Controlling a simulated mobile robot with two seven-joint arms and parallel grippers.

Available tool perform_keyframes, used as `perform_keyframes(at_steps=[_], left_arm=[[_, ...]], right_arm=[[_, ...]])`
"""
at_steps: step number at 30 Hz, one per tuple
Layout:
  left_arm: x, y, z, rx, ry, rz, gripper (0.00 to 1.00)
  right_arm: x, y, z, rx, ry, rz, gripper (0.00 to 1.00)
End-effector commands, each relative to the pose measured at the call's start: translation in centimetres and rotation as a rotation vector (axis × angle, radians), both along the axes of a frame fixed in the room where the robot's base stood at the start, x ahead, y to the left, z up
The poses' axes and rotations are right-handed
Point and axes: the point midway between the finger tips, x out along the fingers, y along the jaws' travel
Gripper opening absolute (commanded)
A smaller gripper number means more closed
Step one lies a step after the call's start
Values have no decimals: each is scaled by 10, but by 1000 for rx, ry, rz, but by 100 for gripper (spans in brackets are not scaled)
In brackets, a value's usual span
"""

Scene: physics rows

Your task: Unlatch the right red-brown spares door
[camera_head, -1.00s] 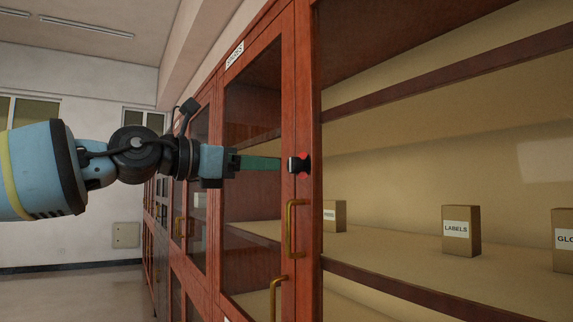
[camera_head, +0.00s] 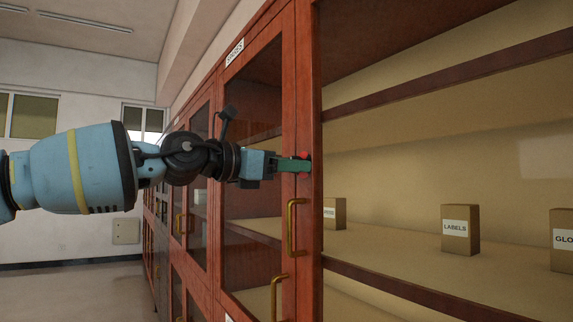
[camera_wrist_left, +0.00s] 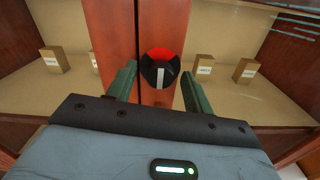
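The red-brown cabinet door (camera_head: 232,92) labelled SPARES is closed, with a glass pane and a brass handle (camera_head: 291,228). Its latch is a round knob at the edge of the door. In the head view only the knob's red part (camera_head: 304,155) shows; green fingers hide most of the rest. In the left wrist view the knob (camera_wrist_left: 160,68) is black with a red upper part and a pale bar standing upright. My left gripper (camera_head: 297,165) is at the knob. Its fingers are open on either side of it, with gaps visible in the wrist view. My right gripper is not in view.
Right of the door is an open-looking cabinet bay with shelves (camera_head: 400,243) and small boxes, one marked LABELS (camera_head: 461,230). A lower brass handle (camera_head: 277,296) sits below. Further cabinets run back along the left. The floor (camera_head: 80,293) at the left is clear.

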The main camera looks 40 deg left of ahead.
Motion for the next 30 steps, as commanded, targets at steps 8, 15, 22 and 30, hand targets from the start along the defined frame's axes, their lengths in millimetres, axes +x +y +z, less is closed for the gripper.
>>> perform_keyframes(at_steps=[8,15,22,30], left_arm=[[0,0,0,0,0,0,16],[0,0,0,-7,3,0,7],[0,0,-1,-72,30,0,7],[0,0,-1,-258,108,0,7]], right_arm=[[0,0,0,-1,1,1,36],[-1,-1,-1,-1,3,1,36],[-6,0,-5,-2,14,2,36],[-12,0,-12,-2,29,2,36]])
